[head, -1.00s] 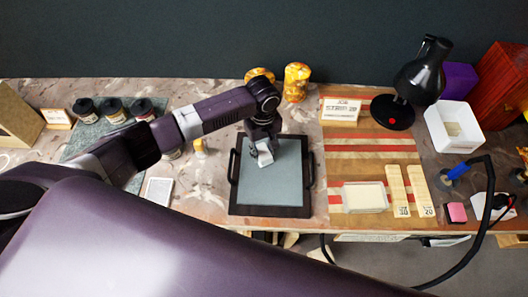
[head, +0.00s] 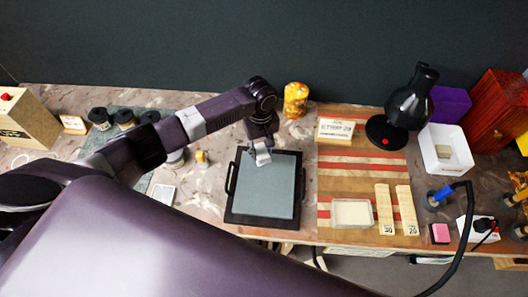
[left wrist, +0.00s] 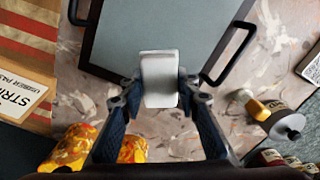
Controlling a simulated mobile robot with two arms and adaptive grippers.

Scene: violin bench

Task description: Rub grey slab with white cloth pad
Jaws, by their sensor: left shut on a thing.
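The grey slab (head: 268,188) lies in a black tray with side handles on the bench; the slab also shows at the top of the left wrist view (left wrist: 165,25). My left gripper (head: 261,148) is shut on the white cloth pad (head: 263,158). The pad is at the slab's back edge, left of its middle. In the left wrist view the pad (left wrist: 159,80) sits between the two fingertips (left wrist: 158,92) and overlaps the tray's back rim. I cannot tell whether it touches the slab. My right gripper is not in view.
A striped board right of the tray carries a sign (head: 337,129), a clear box (head: 352,213) and two wooden strips. Dark jars (head: 125,119) stand at left.

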